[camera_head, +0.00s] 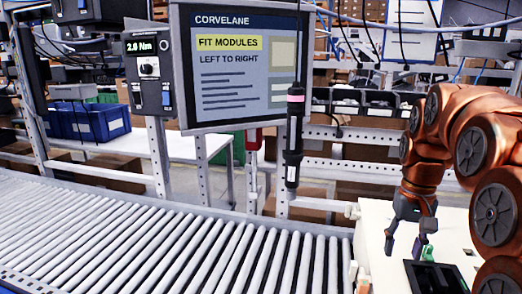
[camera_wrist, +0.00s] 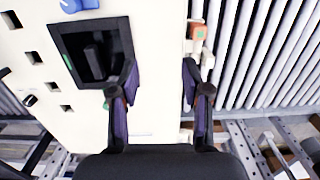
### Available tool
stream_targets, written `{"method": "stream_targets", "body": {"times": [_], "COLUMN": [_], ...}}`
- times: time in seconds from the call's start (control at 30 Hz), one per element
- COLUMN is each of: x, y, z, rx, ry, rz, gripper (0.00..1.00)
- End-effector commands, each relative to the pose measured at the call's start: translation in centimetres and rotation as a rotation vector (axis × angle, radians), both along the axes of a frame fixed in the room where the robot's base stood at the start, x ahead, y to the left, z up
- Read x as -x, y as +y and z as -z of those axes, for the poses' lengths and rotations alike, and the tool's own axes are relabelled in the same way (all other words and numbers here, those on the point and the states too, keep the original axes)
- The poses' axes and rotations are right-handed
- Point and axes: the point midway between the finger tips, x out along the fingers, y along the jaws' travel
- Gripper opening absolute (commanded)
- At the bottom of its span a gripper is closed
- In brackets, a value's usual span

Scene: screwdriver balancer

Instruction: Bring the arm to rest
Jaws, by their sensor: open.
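My copper-coloured arm (camera_head: 470,150) reaches in from the right in the head view and bends down. My gripper (camera_head: 408,238) points down over the white panel at the lower right. In the wrist view my gripper (camera_wrist: 160,82) shows two dark fingers with purple pads, apart, with only bare white panel visible between them. The white panel (camera_wrist: 160,40) has a black recess (camera_wrist: 122,32) beside the left finger, with a dark upright piece inside. A black screwdriver (camera_head: 293,140) hangs upright in front of the screen, apart from my gripper.
A roller conveyor (camera_head: 170,245) fills the lower left of the head view. A screen (camera_head: 243,65) and a torque box (camera_head: 148,70) stand behind it. On the panel are a blue knob (camera_wrist: 78,4) and an orange part (camera_wrist: 198,32). Blue bins (camera_head: 95,122) stand farther back.

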Motion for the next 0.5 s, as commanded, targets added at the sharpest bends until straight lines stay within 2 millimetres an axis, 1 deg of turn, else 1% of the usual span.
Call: {"method": "stream_targets", "body": {"times": [0.03,0.1,0.27,0.5], "x": [1.0,2.2,5.0,9.6], "y": [0.9,1.9,4.0,6.8], "z": [-0.1,0.2,0.8,2.2], "rx": [-0.001,-0.003,-0.005,-0.005], "ry": [0.005,0.011,0.020,0.040], "rz": [-0.015,-0.032,-0.071,-0.126], "gripper": [0.47,0.47,0.47,0.47]}}
